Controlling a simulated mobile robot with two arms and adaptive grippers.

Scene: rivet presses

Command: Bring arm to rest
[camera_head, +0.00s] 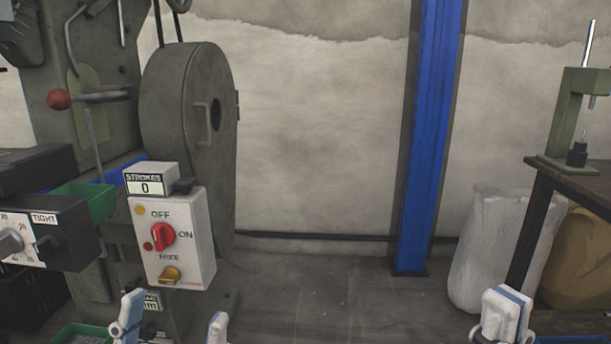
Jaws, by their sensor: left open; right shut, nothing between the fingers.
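My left gripper (173,318) is at the lower left edge of the head view. Its two white and blue fingers stand apart with nothing between them. It is in front of the green rivet press (95,40), below the white control box (188,258). My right gripper (506,312) is at the lower right edge, with its fingers together and empty. It is in front of a white sack (490,240). Most of both arms is out of view.
The control box has a red OFF/ON knob (162,237) and a STROKES counter (147,183) reading 0. A dark box with a dial (60,232) is at left. A blue column (428,140) stands at the wall. A table (575,178) bears a small green press (567,115). The middle floor is clear.

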